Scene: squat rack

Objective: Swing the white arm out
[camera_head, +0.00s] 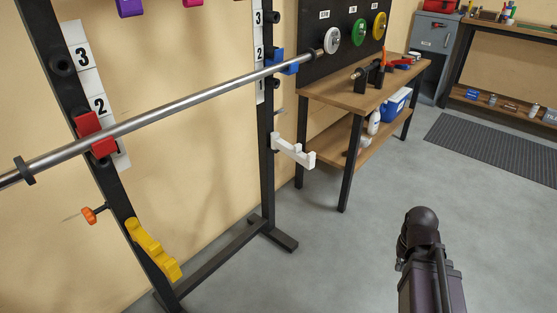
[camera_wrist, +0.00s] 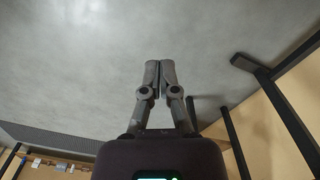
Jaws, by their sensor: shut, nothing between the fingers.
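The white arm (camera_head: 293,150) is mounted low on the right upright (camera_head: 267,120) of the squat rack in the head view. It juts from the post to the right and has a raised notch along it and an upturned end. A yellow arm (camera_head: 152,249) sits on the left upright. My gripper (camera_wrist: 160,66) shows in the wrist view with its fingers together and nothing between them, over bare grey floor. It is apart from the white arm, which I cannot make out in the wrist view. My own dark arm part is at the lower right of the head view.
A steel bar (camera_head: 190,103) rests across a red hook (camera_head: 96,134) and a blue hook (camera_head: 290,67). An orange knob (camera_head: 90,214) sticks out at left. A wooden workbench (camera_head: 395,77) stands behind the white arm. The grey floor (camera_head: 340,255) before the rack is clear.

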